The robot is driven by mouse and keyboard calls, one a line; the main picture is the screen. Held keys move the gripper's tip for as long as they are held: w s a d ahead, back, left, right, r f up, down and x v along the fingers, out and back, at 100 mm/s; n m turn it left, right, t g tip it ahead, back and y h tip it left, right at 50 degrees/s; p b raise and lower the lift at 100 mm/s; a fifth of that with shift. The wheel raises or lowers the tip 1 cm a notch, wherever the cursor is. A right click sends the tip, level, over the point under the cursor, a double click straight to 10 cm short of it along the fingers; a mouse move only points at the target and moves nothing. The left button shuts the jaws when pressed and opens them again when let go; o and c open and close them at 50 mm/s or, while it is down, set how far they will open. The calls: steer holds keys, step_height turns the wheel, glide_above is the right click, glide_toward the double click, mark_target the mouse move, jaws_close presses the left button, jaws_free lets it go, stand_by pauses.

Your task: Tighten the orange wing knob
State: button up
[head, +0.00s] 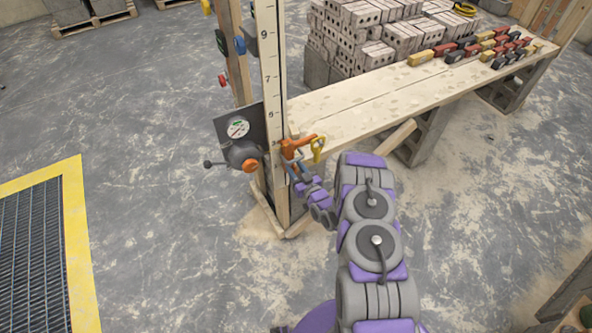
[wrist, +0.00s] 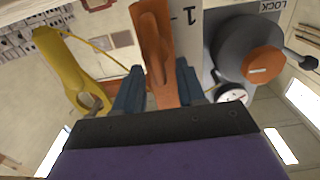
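The orange wing knob (head: 298,146) sits on the side of the upright measuring post, low near the bench end. In the wrist view its long orange wing (wrist: 154,42) stands up between my blue-grey fingers. My gripper (head: 300,172) is just below the knob in the head view. In the wrist view my gripper (wrist: 162,84) has one finger against each side of the orange part, with no clear gap. The knob's lower end is hidden behind the dark gripper body.
A grey lock unit with a round orange knob (head: 250,165), dial (head: 238,128) and lever stands left of the post (head: 268,60). A yellow clip (head: 318,146) hangs close right of the wing knob. The wooden bench (head: 370,95) extends right.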

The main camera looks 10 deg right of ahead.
jaws_close()
steer(key=shift+d+m, duration=0.15)
steer(key=shift+m, duration=0.15)
steer(key=m, duration=0.5)
steer(key=d+f+m+p, duration=0.1)
steer(key=m, duration=0.5)
steer(key=w+d+f+m+p, duration=0.1)
steer(key=m, duration=0.5)
steer(key=shift+d+f, duration=0.2)
steer(key=shift+d, duration=0.05)
steer(key=shift+m, duration=0.3)
stand_by(0.5)
